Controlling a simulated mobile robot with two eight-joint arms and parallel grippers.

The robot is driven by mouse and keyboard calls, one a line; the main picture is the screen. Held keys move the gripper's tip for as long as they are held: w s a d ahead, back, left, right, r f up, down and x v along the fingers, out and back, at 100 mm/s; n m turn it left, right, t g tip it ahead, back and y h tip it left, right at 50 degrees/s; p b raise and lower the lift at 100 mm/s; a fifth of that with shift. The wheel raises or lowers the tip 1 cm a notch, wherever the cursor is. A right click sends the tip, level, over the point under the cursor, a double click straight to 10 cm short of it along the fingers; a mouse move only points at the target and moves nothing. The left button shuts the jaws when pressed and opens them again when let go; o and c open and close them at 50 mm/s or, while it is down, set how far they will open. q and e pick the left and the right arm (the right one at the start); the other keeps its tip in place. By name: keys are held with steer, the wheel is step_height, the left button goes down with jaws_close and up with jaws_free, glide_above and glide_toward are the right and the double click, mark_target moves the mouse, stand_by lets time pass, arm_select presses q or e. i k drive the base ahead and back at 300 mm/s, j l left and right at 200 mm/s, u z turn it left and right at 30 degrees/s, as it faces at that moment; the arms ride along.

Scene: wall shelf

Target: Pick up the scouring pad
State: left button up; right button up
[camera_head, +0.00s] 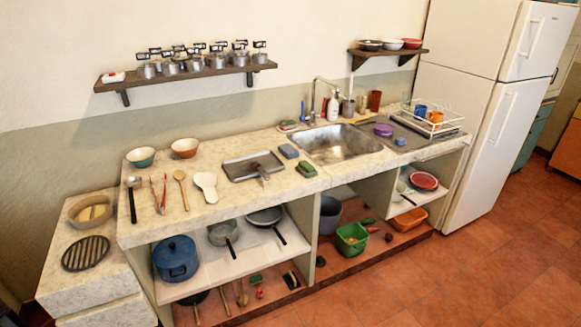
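A green block-shaped pad (306,169) lies flat on the stone counter (225,212) near the front edge, left of the sink. A blue-grey pad (288,151) lies just behind it. A small green item with some red (288,126) sits at the back of the counter. On the bottom shelf are a small green block (256,280) and a dark block (292,279). I cannot tell for certain which of these is the scouring pad. Neither of my grippers is in view.
A metal tray (238,168) lies left of the pads, and the sink (340,148) is to the right. Spoons, bowls and tongs cover the counter's left part. A wall shelf (195,75) with several metal pots hangs above. The tiled floor (450,275) in front is clear.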

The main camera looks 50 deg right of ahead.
mark_target(306, 169)
steer(key=z, duration=1.6)
steer(key=i+l+u, duration=0.65)
steer(key=i+l, duration=0.15)
steer(key=l, duration=0.2)
steer(key=i+l+u, duration=0.45)
steer(key=l, duration=0.35)
steer(key=k, duration=0.1)
